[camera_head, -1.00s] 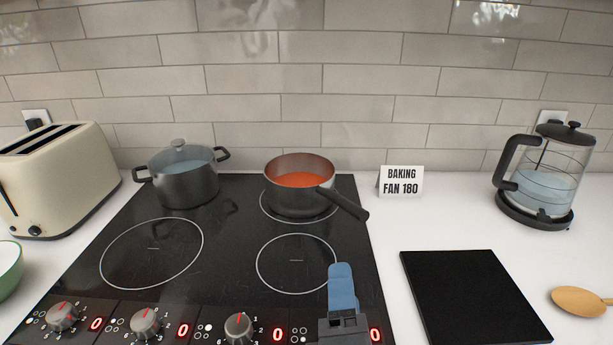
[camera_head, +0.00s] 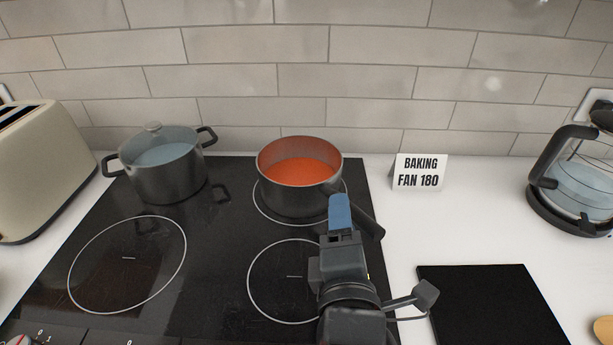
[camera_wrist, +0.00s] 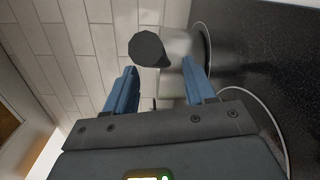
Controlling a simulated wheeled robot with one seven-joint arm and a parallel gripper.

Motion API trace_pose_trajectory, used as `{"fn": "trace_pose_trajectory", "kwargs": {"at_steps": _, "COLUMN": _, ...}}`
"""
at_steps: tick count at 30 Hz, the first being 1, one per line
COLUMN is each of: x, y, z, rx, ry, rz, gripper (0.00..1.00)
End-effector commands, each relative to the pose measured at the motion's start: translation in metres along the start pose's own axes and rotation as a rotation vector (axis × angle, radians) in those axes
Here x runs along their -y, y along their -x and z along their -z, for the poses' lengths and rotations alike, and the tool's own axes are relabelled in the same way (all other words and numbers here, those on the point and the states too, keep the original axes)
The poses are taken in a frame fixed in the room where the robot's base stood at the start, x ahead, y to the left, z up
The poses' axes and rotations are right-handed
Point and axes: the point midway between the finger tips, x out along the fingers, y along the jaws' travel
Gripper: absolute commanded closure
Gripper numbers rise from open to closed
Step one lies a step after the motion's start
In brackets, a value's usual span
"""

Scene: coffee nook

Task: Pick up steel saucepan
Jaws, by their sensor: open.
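The steel saucepan (camera_head: 290,195) holds orange-red soup and stands on the back right ring of the hob. Its dark handle (camera_head: 366,220) points to the front right. My gripper (camera_head: 340,212) is in front of the pan, close to the handle, and hides part of it. In the wrist view my gripper (camera_wrist: 160,95) is open, with its two blue fingers apart. The handle's dark end (camera_wrist: 146,48) shows just beyond and between the fingertips, with the steel pan wall (camera_wrist: 178,45) behind it. I cannot tell whether a finger touches the handle.
A lidded dark pot (camera_head: 165,175) stands on the back left of the black hob (camera_head: 215,270). A white sign (camera_head: 418,174) stands right of the pan. A black board (camera_head: 490,305) lies front right, a glass kettle (camera_head: 575,185) far right and a toaster (camera_head: 45,170) far left.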

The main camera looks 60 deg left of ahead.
Motion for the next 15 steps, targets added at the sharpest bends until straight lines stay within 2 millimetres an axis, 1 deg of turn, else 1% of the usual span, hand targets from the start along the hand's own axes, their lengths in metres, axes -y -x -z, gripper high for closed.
{"fn": "trace_pose_trajectory", "kwargs": {"at_steps": 1, "x": -0.004, "y": -0.009, "z": 0.0, "rx": -0.002, "ry": 0.001, "rz": 0.001, "gripper": 0.45}}
{"fn": "trace_pose_trajectory", "kwargs": {"at_steps": 3, "x": -0.003, "y": -0.018, "z": 0.0, "rx": -0.002, "ry": 0.002, "rz": 0.0, "gripper": 0.45}}
{"fn": "trace_pose_trajectory", "kwargs": {"at_steps": 6, "x": -0.002, "y": -0.029, "z": 0.0, "rx": -0.002, "ry": 0.001, "rz": 0.0, "gripper": 0.45}}
{"fn": "trace_pose_trajectory", "kwargs": {"at_steps": 9, "x": 0.0, "y": -0.034, "z": 0.0, "rx": 0.0, "ry": 0.0, "rz": 0.0, "gripper": 0.45}}
{"fn": "trace_pose_trajectory", "kwargs": {"at_steps": 15, "x": 0.0, "y": -0.035, "z": 0.0, "rx": 0.0, "ry": 0.0, "rz": 0.0, "gripper": 0.45}}
